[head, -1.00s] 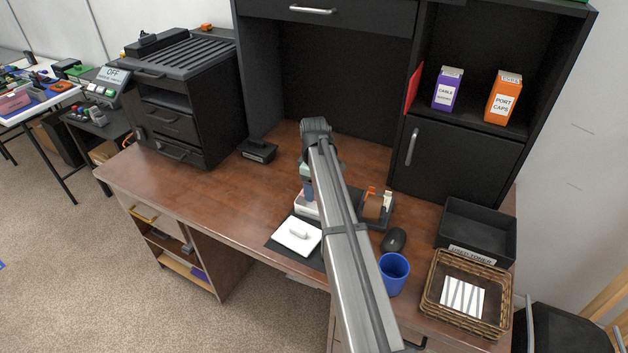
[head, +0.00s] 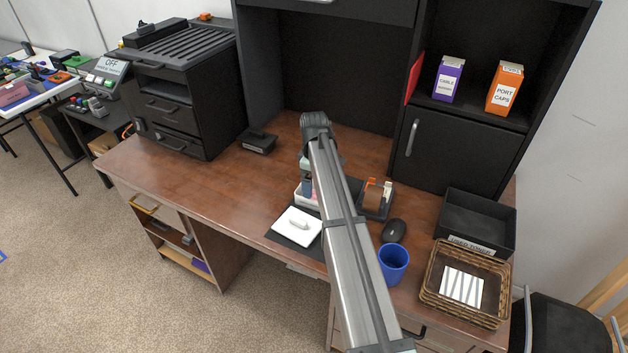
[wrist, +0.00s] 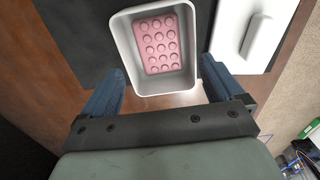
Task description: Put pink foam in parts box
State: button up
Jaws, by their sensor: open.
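The pink foam (wrist: 161,45), a slab with rows of round bumps, lies inside a white open parts box (wrist: 188,72) in the wrist view. In the head view the box (head: 304,199) is mostly hidden behind my arm. My gripper (wrist: 162,86) is open and empty, its two blue fingers at the near side of the box, to the left and right. The foam is apart from the fingers. A white lid with a handle (wrist: 257,36) lies to the right of the box; it also shows in the head view (head: 290,226).
A dark mat (head: 277,238) lies under the lid. A black holder with orange and white items (head: 384,205), a black mouse (head: 394,231), a blue cup (head: 394,265), a wicker basket (head: 432,296) and a black tray (head: 510,231) stand to the right.

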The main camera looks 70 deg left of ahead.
aim_at(314, 196)
notch_tip(314, 196, up, 14)
dwell(0.6)
jog(key=shift+f, duration=0.15)
dwell(0.4)
